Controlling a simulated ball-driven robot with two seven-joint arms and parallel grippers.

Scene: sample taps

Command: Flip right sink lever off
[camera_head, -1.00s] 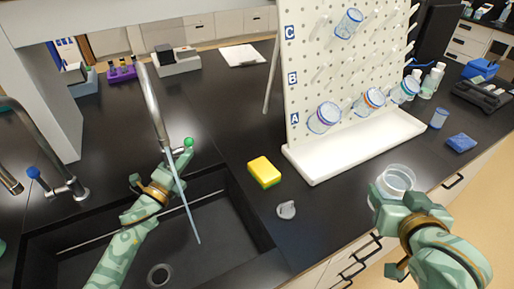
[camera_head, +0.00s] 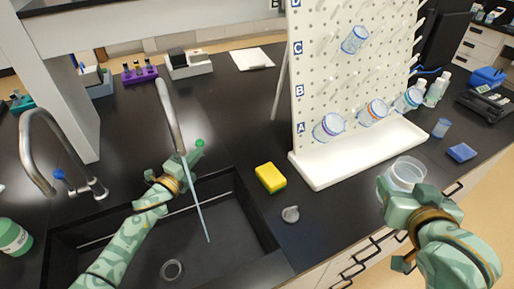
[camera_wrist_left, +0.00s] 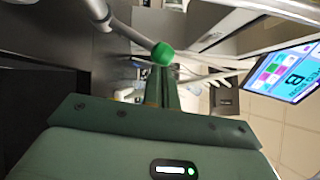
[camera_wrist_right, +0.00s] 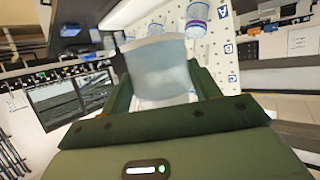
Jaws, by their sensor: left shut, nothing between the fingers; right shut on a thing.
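The right sink tap (camera_head: 172,115) has a lever with a green ball end (camera_head: 200,143). A thin pale-blue stream of water (camera_head: 200,215) runs from its spout into the dark sink (camera_head: 225,215). My left gripper (camera_head: 189,160) is shut and empty, just below the green ball. In the left wrist view the green ball (camera_wrist_left: 163,53) appears right at the fingertips; I cannot tell whether they touch. My right gripper (camera_head: 393,190) is shut on a clear beaker (camera_head: 407,172), held at the counter's front right. The beaker also shows in the right wrist view (camera_wrist_right: 158,68).
Another tap (camera_head: 45,150) with a blue-ended lever (camera_head: 59,174) stands at left. A yellow-green sponge (camera_head: 270,177) and small grey object (camera_head: 290,214) lie right of the sink. A white pegboard rack (camera_head: 350,100) holds several jars. A green-labelled bottle (camera_head: 14,238) is at far left.

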